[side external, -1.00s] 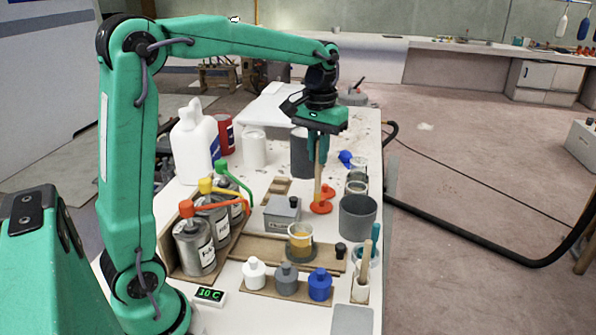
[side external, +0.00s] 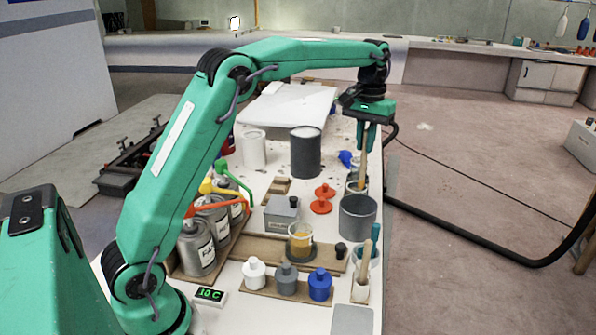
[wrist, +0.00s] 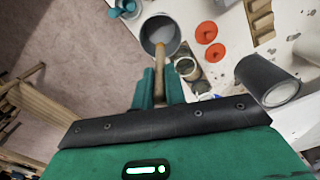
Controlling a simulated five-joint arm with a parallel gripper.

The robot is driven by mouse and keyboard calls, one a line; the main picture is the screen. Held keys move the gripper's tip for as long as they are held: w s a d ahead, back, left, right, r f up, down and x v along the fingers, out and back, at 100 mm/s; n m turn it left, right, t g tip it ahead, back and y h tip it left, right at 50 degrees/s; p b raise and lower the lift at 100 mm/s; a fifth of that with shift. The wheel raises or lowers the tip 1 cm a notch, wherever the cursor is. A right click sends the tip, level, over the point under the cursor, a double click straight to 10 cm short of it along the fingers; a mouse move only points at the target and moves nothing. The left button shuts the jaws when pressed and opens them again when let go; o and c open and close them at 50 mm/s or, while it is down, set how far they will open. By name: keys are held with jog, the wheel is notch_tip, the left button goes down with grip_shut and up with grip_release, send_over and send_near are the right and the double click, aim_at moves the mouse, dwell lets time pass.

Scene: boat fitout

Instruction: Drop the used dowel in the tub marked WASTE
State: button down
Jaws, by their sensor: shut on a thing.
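My gripper (side external: 366,146) is shut on a tan wooden dowel (side external: 363,168), which hangs roughly upright below the fingers. In the wrist view the dowel (wrist: 160,74) lies between the green fingers. Its lower end is over or at the small jars (side external: 357,187); I cannot tell whether it is inside one. A grey open tub (side external: 357,219) stands just nearer the camera than those jars, and it also shows in the wrist view (wrist: 146,37). A taller dark grey container (side external: 305,155) stands further back. No WASTE lettering is readable on either.
Two orange-red discs (side external: 321,207) lie left of the grey tub. A holder with another wooden stick (side external: 363,268), a beaker of amber liquid (side external: 300,241) and several small bottles (side external: 286,281) stand in front. Metal cans (side external: 195,248) are at left. A black hose runs along the right.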

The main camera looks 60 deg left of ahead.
aim_at(361, 184)
jog(key=shift+f, duration=4.2)
jog(key=c, duration=1.4)
grip_release()
jog(key=shift+o, duration=0.2)
notch_tip(361, 184, up, 8)
